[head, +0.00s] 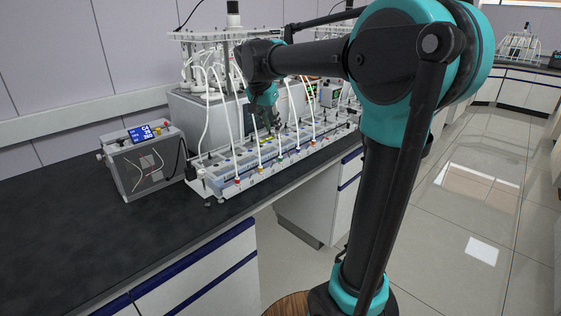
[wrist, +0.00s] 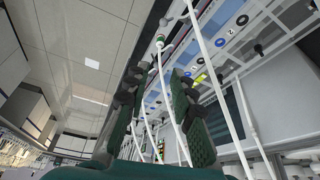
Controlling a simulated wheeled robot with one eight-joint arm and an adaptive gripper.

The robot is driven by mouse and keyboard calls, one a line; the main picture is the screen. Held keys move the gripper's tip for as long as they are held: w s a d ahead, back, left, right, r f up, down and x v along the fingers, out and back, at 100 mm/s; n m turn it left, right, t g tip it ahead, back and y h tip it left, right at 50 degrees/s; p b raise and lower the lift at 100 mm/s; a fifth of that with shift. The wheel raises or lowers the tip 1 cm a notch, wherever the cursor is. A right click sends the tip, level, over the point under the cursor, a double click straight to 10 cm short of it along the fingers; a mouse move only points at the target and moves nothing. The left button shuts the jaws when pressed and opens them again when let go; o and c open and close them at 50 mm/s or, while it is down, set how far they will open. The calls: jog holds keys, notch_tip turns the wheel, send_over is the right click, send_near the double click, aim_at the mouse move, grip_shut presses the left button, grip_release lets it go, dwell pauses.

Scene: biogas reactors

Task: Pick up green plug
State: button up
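My gripper (wrist: 154,78) is open, its two dark green fingers apart in the wrist view. Thin white tubes pass through the gap between them or behind it; I see no plug held. A small plug with green on it (wrist: 160,41) sits at the end of a white tube, beyond the fingertips near the top of the wrist view. In the head view my gripper (head: 268,118) hangs over the long white and blue reactor unit (head: 222,185). A small greenish plug end (head: 280,159) shows at its front edge, too small to make out well.
Several white tubes run down to the unit's front row and stand close around my gripper. A grey control box (head: 150,168) with a blue display stands at left on the dark bench (head: 70,220). The bench front left of the unit is clear.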

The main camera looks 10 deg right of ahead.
aim_at(280, 157)
jog(key=x, duration=1.4)
jog(key=shift+s+f, duration=0.1)
jog(key=shift+f, duration=0.2)
jog(key=shift+c, duration=0.2)
jog(key=c, duration=0.5)
